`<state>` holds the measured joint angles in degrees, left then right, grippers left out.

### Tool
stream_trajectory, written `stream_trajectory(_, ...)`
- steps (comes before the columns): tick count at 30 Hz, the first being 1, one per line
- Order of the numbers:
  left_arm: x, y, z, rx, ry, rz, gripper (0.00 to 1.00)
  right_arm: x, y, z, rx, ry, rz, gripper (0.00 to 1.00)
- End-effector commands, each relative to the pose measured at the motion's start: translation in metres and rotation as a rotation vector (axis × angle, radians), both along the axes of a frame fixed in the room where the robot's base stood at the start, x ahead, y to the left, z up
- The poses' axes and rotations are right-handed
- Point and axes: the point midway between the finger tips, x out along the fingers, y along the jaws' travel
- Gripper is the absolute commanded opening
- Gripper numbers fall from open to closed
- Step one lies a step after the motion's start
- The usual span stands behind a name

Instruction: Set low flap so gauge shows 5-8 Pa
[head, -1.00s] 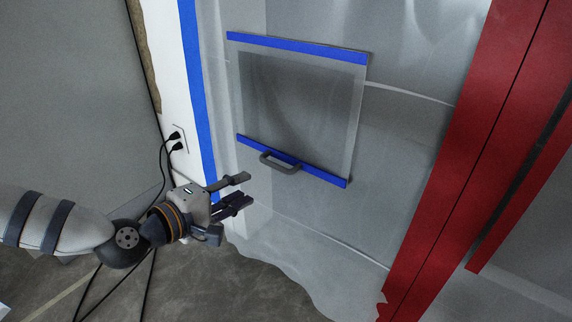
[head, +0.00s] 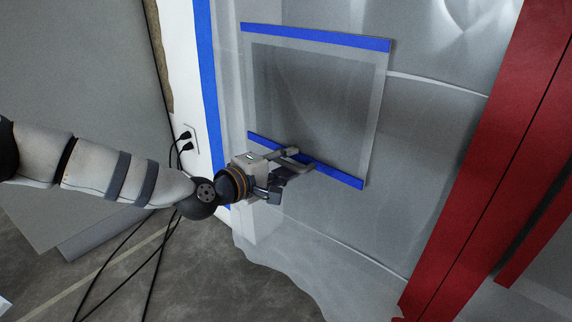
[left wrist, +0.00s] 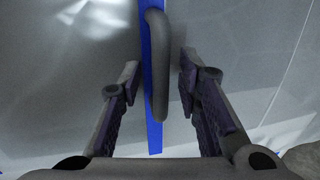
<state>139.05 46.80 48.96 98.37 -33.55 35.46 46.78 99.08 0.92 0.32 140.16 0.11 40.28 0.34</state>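The low flap (head: 318,103) is a clear plastic panel in the sheeting, with a blue strip along its top and another along its bottom (head: 340,178). It hangs flat over the wall of plastic. Its grey handle (left wrist: 157,65) sits on the bottom strip; in the head view my gripper mostly hides it. My left gripper (head: 299,160) is at the bottom strip. In the left wrist view its two fingers (left wrist: 157,80) are apart, one on each side of the handle, with gaps to it. The gauge is not in view. My right gripper is not in view.
A red post (head: 470,180) stands to the right of the flap. Black cords (head: 175,165) run from a wall outlet (head: 189,138) down to the floor at the left. Loose plastic sheeting spreads over the grey floor (head: 215,280) below.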

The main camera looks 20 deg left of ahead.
Motion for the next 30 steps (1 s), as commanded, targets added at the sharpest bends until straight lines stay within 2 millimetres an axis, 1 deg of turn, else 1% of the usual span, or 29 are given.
stream_trajectory(1, 0.0, 0.0, 0.0, 0.0, 0.0, 0.0, 0.24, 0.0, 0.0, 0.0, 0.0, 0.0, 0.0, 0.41)
stream_trajectory(4, 0.0, 0.0, 0.0, 0.0, 0.0, 0.0, 0.02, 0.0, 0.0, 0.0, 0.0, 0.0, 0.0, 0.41)
stream_trajectory(5, 0.0, 0.0, 0.0, 0.0, 0.0, 0.0, 0.0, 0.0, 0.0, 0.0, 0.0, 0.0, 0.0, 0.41)
stream_trajectory(11, -0.001, 0.0, 0.0, 0.001, 0.0, 0.0, 0.0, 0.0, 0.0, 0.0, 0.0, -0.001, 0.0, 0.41)
stream_trajectory(13, -0.003, 0.001, 0.005, 0.004, 0.008, 0.0, 0.0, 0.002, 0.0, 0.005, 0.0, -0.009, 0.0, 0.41)
stream_trajectory(14, -0.006, 0.002, 0.008, 0.008, 0.016, 0.0, 0.0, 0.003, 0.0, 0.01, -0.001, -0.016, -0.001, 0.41)
stream_trajectory(18, -0.027, 0.01, 0.024, 0.038, 0.09, 0.0, 0.0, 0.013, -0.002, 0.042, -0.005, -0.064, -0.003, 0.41)
stream_trajectory(22, -0.046, 0.017, 0.029, 0.065, 0.167, 0.0, 0.0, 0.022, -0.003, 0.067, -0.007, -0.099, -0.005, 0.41)
stream_trajectory(26, -0.058, 0.021, 0.028, 0.083, 0.22, -0.002, 0.0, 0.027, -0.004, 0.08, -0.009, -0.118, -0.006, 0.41)
stream_trajectory(30, -0.063, 0.023, 0.024, 0.089, 0.242, 0.0, 0.0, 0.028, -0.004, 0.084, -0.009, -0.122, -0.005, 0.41)
